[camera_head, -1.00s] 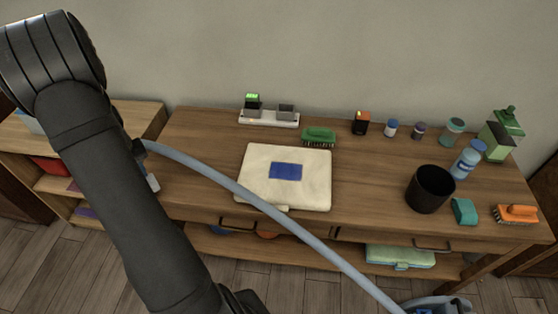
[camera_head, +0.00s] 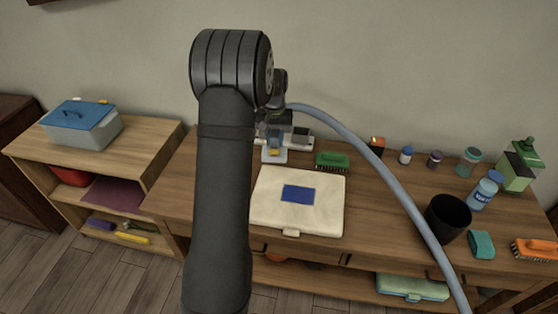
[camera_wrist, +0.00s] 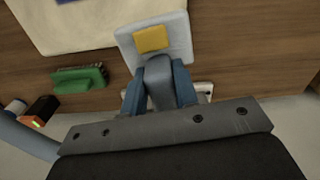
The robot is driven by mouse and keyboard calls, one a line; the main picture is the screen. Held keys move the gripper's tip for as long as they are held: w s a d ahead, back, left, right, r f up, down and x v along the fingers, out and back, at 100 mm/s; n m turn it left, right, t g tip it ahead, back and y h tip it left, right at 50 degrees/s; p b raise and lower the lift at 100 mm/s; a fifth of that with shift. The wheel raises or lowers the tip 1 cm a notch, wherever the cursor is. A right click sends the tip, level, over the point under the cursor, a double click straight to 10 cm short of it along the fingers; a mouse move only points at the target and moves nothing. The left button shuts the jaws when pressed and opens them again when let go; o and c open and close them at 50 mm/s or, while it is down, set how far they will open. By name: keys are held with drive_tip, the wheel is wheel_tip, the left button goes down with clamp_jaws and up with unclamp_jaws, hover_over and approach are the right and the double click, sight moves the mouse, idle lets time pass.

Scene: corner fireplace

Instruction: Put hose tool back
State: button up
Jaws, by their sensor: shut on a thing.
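My gripper (camera_head: 274,140) is shut on the hose tool, which has a pale flat head with a yellow patch (camera_head: 273,155), and holds it near the table's back left. In the wrist view, the blue fingers (camera_wrist: 158,92) close on the tool's grey neck, and its pale head (camera_wrist: 180,40) points toward the cream case. The blue-grey hose (camera_head: 370,150) arches from behind my wrist down to the lower right, where its end leaves the view. I cannot tell whether the tool touches the table. My arm hides part of the table.
The cream case (camera_head: 310,217) lies in front, with a green brush (camera_head: 332,161) behind it. A white charger strip (camera_head: 298,138) is partly hidden by my gripper. A black cup (camera_head: 448,217) and several bottles stand right. A lower shelf unit (camera_head: 135,170) carries a blue-lidded box (camera_head: 82,125).

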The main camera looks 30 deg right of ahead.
drive_tip(key=s+d+r+m, duration=0.1)
drive_tip(key=s+d+m, duration=0.1)
drive_tip(key=s+d, duration=0.5)
drive_tip(key=shift+w+a+f, duration=0.35)
drive_tip(key=shift+w+f, duration=1.4)
drive_tip(key=shift+w, duration=0.2)
drive_tip(key=shift+w+a+f, duration=0.4)
drive_tip(key=shift+w+f, duration=1.35)
drive_tip(key=shift+w, duration=0.2)
drive_tip(key=shift+w+a+f, duration=0.35)
drive_tip(key=shift+w+f, duration=1.4)
drive_tip(key=shift+w, duration=0.2)
drive_tip(key=shift+f, duration=0.1)
drive_tip(key=o, duration=0.5)
drive_tip(key=shift+f, duration=0.1)
drive_tip(key=o, duration=0.4)
wheel_tip(320, 180, up, 12)
drive_tip(key=shift+r, duration=0.2)
